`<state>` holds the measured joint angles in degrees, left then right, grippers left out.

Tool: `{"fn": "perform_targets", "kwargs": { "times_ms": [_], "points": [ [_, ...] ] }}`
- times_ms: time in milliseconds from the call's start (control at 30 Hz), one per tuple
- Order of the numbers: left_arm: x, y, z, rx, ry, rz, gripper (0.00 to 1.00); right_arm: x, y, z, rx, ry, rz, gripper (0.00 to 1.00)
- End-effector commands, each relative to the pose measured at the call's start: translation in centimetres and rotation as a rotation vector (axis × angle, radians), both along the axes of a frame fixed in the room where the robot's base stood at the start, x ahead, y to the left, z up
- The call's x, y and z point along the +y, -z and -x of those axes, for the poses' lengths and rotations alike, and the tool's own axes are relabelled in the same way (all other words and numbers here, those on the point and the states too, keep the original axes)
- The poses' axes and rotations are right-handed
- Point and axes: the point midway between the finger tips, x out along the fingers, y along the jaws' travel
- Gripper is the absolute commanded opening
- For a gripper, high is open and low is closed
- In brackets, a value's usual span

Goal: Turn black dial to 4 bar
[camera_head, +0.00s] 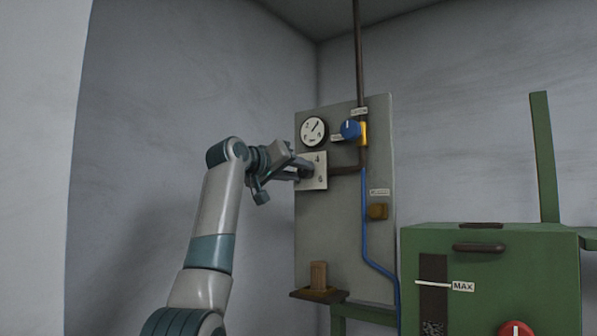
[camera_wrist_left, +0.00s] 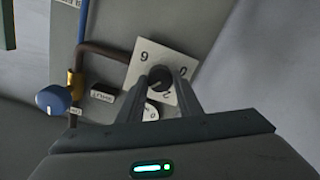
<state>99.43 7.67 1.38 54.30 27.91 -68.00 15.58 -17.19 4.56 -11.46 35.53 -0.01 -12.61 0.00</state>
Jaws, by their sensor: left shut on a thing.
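The black dial (camera_wrist_left: 159,77) sits on a white square scale plate (camera_wrist_left: 136,68) with printed numbers. My left gripper (camera_wrist_left: 162,80) has one finger on each side of the dial and is shut on it. In the head view my left gripper (camera_head: 302,172) reaches the plate (camera_head: 319,172) from the left and hides most of the dial. The numbers 4 and 6 show on the plate there. The dial's pointing mark cannot be made out. A round white pressure gauge (camera_head: 313,131) with a dark needle is just above the plate; its reading is too small to tell.
A blue knob (camera_head: 351,129) on a yellow fitting is right of the gauge. A dark pipe (camera_head: 359,70) and blue hose (camera_head: 366,225) run down the grey panel (camera_head: 335,245). A green machine (camera_head: 540,265) with a red knob (camera_head: 516,329) stands at the lower right.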

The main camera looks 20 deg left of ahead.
Motion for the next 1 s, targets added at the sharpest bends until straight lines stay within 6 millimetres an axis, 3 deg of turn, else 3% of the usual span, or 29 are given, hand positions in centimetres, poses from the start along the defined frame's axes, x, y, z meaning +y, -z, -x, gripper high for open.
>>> {"fn": "perform_targets", "kwargs": {
  "times_ms": [467,500,533,1000],
  "points": [
    [-0.14,0.62,-0.2,0.006,0.002,-0.018,0.1,-0.01,0.05,-0.01,0.0,0.0,0.0,0.31],
    [-0.13,0.63,-0.2,0.007,0.003,-0.018,0.41,-0.02,0.05,-0.01,0.0,0.0,0.0,0.31],
    [-0.12,0.62,-0.2,0.006,0.002,-0.018,0.49,-0.02,0.05,-0.01,0.0,0.0,0.0,0.31],
    [0.1,0.28,0.34,-0.003,0.0,-0.016,0.51,-0.02,0.4,-0.01,0.0,0.0,0.0,0.31]
  ]
}}
